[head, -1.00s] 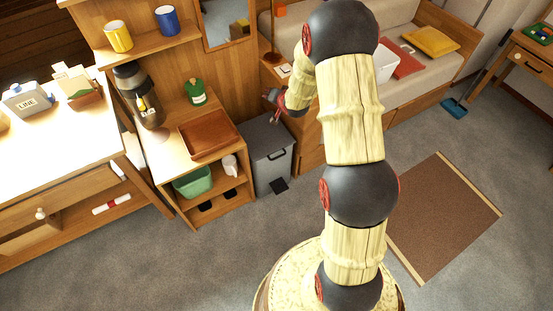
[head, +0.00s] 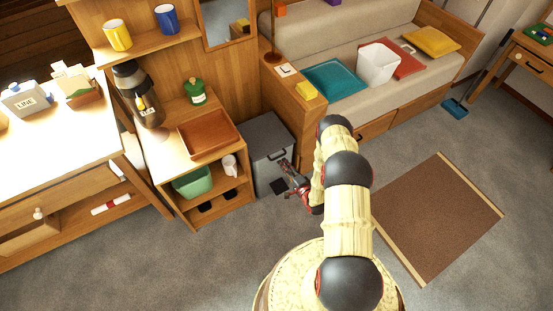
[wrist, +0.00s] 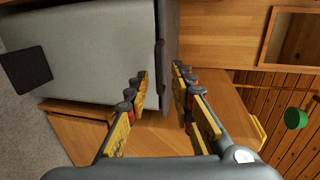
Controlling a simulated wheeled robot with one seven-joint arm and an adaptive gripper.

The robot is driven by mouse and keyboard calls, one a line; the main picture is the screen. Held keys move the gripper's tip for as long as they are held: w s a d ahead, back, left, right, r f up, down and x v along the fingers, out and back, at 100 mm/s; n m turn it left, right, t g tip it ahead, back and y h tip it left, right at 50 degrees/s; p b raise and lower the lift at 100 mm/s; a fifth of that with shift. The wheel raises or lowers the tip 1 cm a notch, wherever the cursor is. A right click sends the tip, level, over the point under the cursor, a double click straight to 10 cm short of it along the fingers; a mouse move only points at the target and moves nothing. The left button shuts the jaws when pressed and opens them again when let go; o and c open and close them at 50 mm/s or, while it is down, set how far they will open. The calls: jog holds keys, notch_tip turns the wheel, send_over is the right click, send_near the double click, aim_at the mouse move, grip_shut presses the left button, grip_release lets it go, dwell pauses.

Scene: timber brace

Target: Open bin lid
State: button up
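The grey bin (head: 270,175) stands on the floor between the wooden shelf unit and the sofa's end cabinet. Its dark lid (head: 262,134) lies shut on top, and a dark pedal sits at the foot. My gripper (head: 288,178) is in front of the bin's right side, below the lid. In the wrist view, my gripper (wrist: 161,82) is open and empty. The bin's front (wrist: 85,50) fills the upper left, turned sideways, with the dark lid edge (wrist: 169,40) running toward the gap between the fingers. I cannot tell whether they touch it.
The wooden shelf unit (head: 233,203) stands close on the bin's left, with a brown tray (head: 207,136) on top. The sofa's end cabinet (head: 296,110) stands behind and to the right. A brown mat (head: 437,220) lies on the right. Grey floor in front of the bin is open.

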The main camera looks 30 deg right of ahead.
jog(key=b+x, duration=0.2)
jog(key=x, duration=0.5)
jog(key=shift+w+f+b, duration=0.2)
jog(key=shift+b, duration=0.1)
jog(key=shift+c, duration=1.4)
grip_shut()
